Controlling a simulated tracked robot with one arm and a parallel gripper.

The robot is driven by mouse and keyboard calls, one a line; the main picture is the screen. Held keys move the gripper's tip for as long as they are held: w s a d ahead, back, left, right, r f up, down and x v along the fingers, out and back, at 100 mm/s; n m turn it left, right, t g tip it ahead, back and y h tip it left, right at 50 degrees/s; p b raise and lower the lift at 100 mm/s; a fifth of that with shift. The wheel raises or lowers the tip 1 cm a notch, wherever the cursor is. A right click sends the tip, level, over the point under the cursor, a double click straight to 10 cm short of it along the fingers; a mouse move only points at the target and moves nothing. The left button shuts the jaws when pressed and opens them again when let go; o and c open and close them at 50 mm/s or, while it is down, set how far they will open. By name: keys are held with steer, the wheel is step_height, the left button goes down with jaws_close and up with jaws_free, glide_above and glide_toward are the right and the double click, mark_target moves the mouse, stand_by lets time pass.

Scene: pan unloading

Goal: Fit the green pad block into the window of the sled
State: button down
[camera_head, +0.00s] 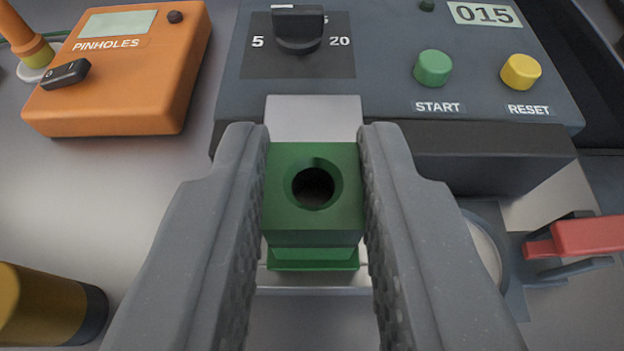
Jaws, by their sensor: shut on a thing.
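The green pad block (313,222) has a round dark hole in its top face. It sits between the two fingers of my gripper (314,200), which is shut on it from left and right. A light metal plate, likely the sled (314,118), shows behind the block and also as a strip in front of and below it. The window of the sled is hidden under the block and fingers. I cannot tell whether the block is above the window or in it.
Behind stands a dark control box with a dial (298,30), a green START button (433,67) and a yellow RESET button (520,72). An orange PINHOLES tester (125,75) is at the back left. A yellow-and-black cylinder (45,308) is front left. A red-handled clamp (585,237) is right.

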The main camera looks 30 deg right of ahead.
steer(key=c, duration=1.2)
jaws_free()
steer(key=shift+o, duration=0.2)
steer(key=v, duration=1.3)
steer(key=shift+s+a, duration=0.25)
steer(key=shift+a+r, duration=0.1)
